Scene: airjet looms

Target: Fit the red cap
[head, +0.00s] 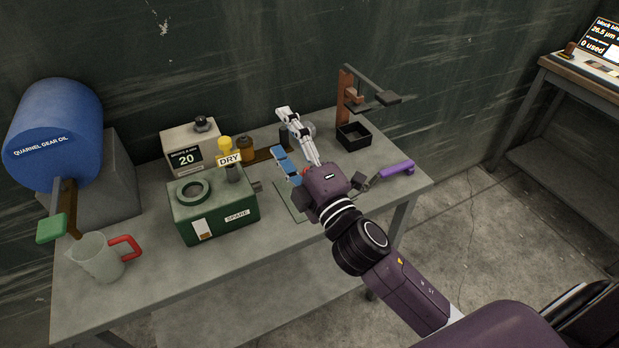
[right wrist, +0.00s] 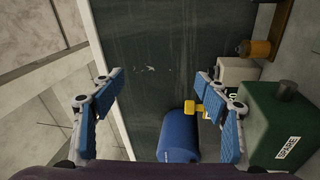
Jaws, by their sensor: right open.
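My right gripper (head: 281,132) is open above the workbench, in front of its back part. In the right wrist view the same gripper (right wrist: 159,82) shows its two blue-padded fingers wide apart with nothing between them. A small red spot (head: 305,171) shows beside the gripper's body in the head view; it is mostly hidden, and I cannot tell if it is the red cap. No red cap shows clearly in either view. My left gripper is not in view.
A blue gear oil drum (head: 52,130) and a clear jug with a red handle (head: 125,246) stand at left. A green SPARE box (head: 240,216), a display unit reading 20 (head: 187,157), a black open box (head: 353,137) and a purple-handled tool (head: 396,169) are on the bench. The front strip is clear.

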